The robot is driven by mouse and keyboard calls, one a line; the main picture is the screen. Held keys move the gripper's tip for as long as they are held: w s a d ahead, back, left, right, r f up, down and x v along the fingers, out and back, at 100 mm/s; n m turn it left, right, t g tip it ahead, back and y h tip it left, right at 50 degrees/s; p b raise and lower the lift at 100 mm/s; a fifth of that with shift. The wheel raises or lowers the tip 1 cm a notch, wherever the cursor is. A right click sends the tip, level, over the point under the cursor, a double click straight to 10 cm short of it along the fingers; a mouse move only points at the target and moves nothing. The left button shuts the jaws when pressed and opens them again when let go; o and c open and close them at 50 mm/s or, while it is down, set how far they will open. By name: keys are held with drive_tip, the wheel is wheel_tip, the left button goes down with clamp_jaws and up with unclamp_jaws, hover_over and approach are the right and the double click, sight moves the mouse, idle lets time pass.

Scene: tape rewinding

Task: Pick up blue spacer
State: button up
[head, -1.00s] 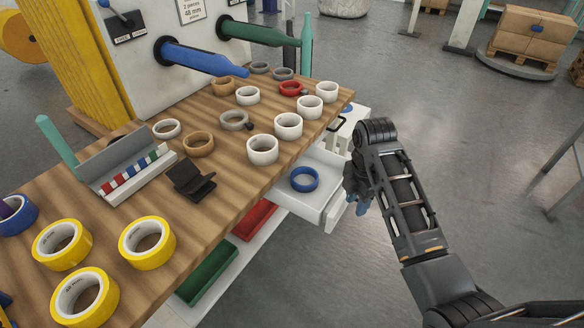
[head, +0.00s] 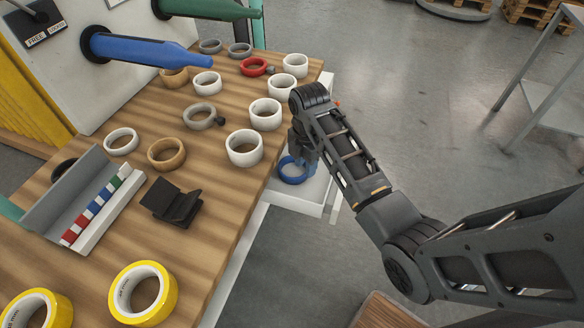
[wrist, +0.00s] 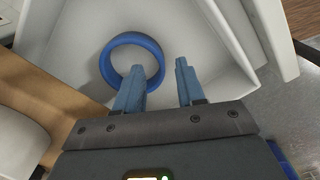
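The blue spacer (head: 293,180) is a blue ring in a white open drawer (head: 314,206) at the table's right side. In the wrist view the ring (wrist: 131,37) lies flat on the pale drawer floor. My gripper (wrist: 159,66) is open above it and points into the drawer. In that view the left blue finger overlaps the ring's opening and the right finger is just outside its right edge. I cannot tell whether either finger touches it. In the head view my gripper (head: 304,158) partly covers the ring's far side.
The wooden table (head: 222,190) beside the drawer holds white rolls (head: 244,148), yellow rolls (head: 143,292), a red ring (head: 254,66) and a black stand (head: 172,203). Blue (head: 150,49) and green (head: 210,9) spindles reach over it. The drawer walls are close around my fingers.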

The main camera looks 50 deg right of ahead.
sight(303, 176)
drive_tip(key=shift+w+a+f, duration=0.1)
drive_tip(key=shift+a+f, duration=0.1)
drive_tip(key=shift+f, duration=0.95)
drive_tip(key=shift+a+f, duration=0.15)
drive_tip(key=shift+f, duration=0.95)
clamp_jaws()
